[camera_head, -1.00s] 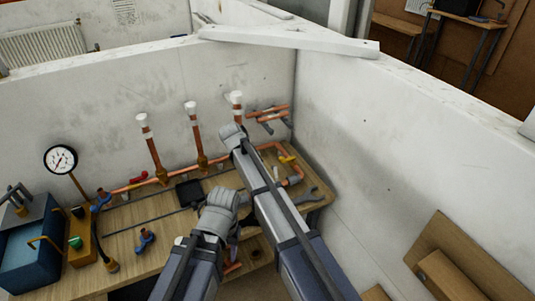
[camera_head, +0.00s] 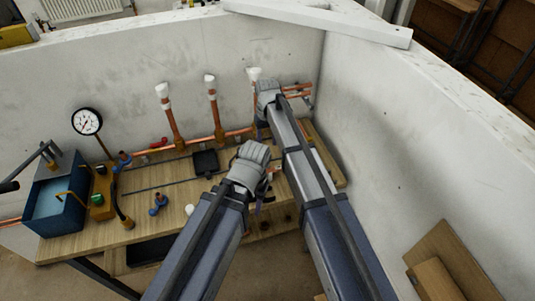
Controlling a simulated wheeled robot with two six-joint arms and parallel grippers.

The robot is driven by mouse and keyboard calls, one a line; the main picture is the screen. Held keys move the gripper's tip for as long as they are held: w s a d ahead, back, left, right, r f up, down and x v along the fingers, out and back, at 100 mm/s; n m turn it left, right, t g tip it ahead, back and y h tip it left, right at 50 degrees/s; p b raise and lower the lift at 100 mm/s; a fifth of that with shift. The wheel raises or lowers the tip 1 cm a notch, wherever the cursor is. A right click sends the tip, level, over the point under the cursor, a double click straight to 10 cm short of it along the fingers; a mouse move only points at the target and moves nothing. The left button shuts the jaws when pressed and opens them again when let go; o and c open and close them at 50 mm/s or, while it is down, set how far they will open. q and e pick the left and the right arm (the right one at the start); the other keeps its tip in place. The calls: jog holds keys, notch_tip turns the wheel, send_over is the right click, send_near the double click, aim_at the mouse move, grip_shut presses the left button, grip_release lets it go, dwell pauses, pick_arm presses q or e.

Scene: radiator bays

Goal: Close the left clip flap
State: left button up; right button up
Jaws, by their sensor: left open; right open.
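Short copper pipes (camera_head: 297,91) sit on the wall near the corner, partly hidden behind my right gripper. Any clip and its flap there are too small and covered to make out. My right gripper (camera_head: 267,90) is open, beside the left end of these pipes in the picture; I cannot tell whether it touches anything. My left gripper (camera_head: 250,160) is open, lower and nearer, above the right part of the workbench. Its fingertips are mostly hidden by its own body.
The wooden workbench (camera_head: 185,205) carries a blue box (camera_head: 57,203), blue-handled valves and a black pad (camera_head: 205,162). White-capped copper pipes (camera_head: 170,120) rise behind it, with a gauge (camera_head: 87,121) at left. A bay wall (camera_head: 420,150) bounds the right side.

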notch_tip(320, 180, down, 6)
jog(key=b, duration=0.5)
jog(key=shift+c, duration=0.2)
grip_shut()
